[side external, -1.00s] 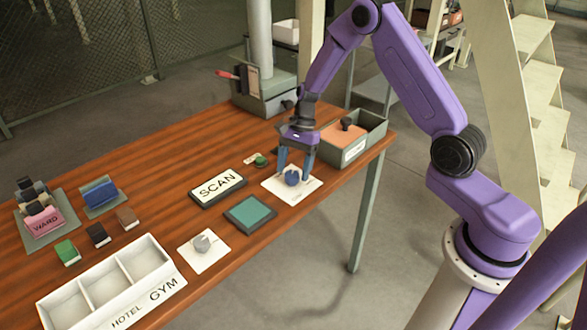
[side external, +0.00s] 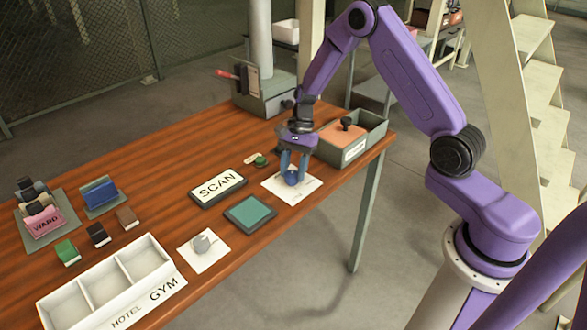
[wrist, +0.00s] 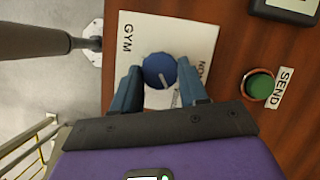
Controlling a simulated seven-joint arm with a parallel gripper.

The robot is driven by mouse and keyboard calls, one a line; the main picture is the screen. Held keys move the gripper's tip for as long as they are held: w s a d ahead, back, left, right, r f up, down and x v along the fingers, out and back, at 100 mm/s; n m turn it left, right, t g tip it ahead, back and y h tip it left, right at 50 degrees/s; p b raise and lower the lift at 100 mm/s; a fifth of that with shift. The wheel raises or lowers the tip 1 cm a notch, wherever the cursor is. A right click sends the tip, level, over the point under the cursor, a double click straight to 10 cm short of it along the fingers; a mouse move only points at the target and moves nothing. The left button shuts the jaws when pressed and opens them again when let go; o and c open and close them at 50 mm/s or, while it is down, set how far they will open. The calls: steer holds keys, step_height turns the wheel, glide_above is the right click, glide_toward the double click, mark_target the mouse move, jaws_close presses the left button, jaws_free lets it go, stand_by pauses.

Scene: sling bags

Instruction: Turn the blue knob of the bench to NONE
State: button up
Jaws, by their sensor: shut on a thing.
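The blue knob (wrist: 160,71) sits on a white plate (wrist: 205,32) with printed labels, at the right end of the wooden bench (side external: 165,165). In the wrist view "GYM" reads at the plate's left and a partly hidden label starting "NO" at its right. The white pointer line on the knob runs toward the lower right, near small print that the gripper partly covers. My gripper (wrist: 160,82) is shut on the blue knob, one finger on each side. In the side view the knob (side external: 291,178) shows between the fingers, and the plate (side external: 305,190) lies around it.
A green button (wrist: 259,85) marked "SEND" is beside the plate. A SCAN block (side external: 217,188), a teal pad (side external: 250,214) and a grey knob (side external: 202,243) on another plate lie to the left. A grey bin (side external: 367,140) stands close behind my gripper.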

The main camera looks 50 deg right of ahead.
steer(key=n+g, duration=0.1)
steer(key=n, duration=0.2)
steer(key=n+h, duration=0.1)
steer(key=n, duration=0.1)
steer(key=shift+w+a+n+g, duration=0.15)
steer(key=shift+w+n+g, duration=0.05)
steer(key=shift+n+g, duration=0.2)
steer(key=n+h, duration=0.1)
steer(key=n, duration=0.1)
steer(key=n+g+h, duration=0.1)
steer(key=n, duration=0.2)
steer(key=shift+w+a, duration=0.1)
steer(key=shift+a, duration=0.05)
steer(key=shift+n, duration=0.3)
steer(key=o, duration=1.1)
steer(key=shift+c, duration=0.2)
steer(key=v, duration=1.7)
steer(key=shift+w+a+r, duration=0.2)
